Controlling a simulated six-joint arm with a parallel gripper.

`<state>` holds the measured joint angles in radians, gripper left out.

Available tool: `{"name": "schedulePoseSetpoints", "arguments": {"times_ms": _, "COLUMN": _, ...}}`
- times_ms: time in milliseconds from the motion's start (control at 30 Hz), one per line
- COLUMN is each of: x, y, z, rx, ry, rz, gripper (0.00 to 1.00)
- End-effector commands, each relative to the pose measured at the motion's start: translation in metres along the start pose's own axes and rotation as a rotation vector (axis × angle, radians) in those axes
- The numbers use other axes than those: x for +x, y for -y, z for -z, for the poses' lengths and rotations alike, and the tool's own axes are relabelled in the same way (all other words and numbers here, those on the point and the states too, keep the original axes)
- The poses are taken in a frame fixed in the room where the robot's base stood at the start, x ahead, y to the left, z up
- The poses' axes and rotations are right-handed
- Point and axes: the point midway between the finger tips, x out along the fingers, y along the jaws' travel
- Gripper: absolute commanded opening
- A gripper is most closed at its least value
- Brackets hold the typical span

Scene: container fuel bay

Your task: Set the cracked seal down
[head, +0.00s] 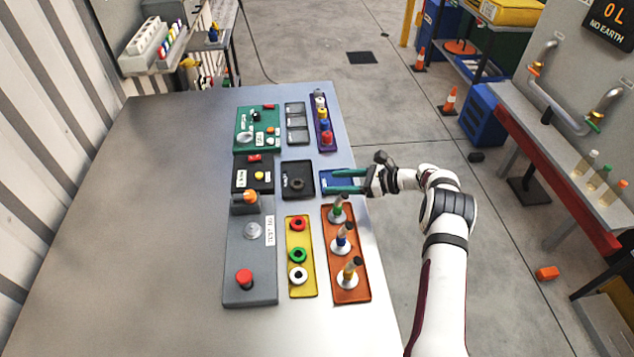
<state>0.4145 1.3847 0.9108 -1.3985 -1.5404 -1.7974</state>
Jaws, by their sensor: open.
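A dark ring-shaped seal (297,184) lies in the small black tray (291,167) near the middle of the table. It looks like the cracked seal, but no crack can be made out at this size. The fingertips are just right of the black tray and apart from the seal. They are over or beside a blue tray (343,173), which they partly cover. The exact height of the fingers cannot be told.
A yellow tray (301,222) holds red, green and white rings. An orange tray (342,217) holds upright nozzle-like pieces. A grey panel (262,290) with a red button, a green panel (242,117) and a purple tray (318,106) stand nearby. The table's left side (150,210) is clear.

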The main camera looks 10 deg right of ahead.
Motion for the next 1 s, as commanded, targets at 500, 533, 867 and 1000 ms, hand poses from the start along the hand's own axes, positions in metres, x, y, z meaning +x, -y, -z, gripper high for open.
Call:
{"name": "schedulePoseSetpoints", "arguments": {"times_ms": 500, "x": -0.046, "y": 0.074, "z": -0.112, "rx": 0.477, "ry": 0.12, "rz": 0.403, "gripper": 0.6}}
{"name": "schedulePoseSetpoints", "arguments": {"times_ms": 533, "x": -0.059, "y": 0.086, "z": -0.136, "rx": 0.627, "ry": 0.176, "rz": 0.506, "gripper": 0.6}}
{"name": "schedulePoseSetpoints", "arguments": {"times_ms": 867, "x": -0.215, "y": -0.13, "z": -0.168, "rx": -2.455, "ry": -1.233, "rz": -1.29, "gripper": 0.6}}
{"name": "schedulePoseSetpoints", "arguments": {"times_ms": 1000, "x": -0.211, "y": -0.297, "z": -0.129, "rx": -1.826, "ry": -0.981, "rz": -0.978, "gripper": 0.6}}
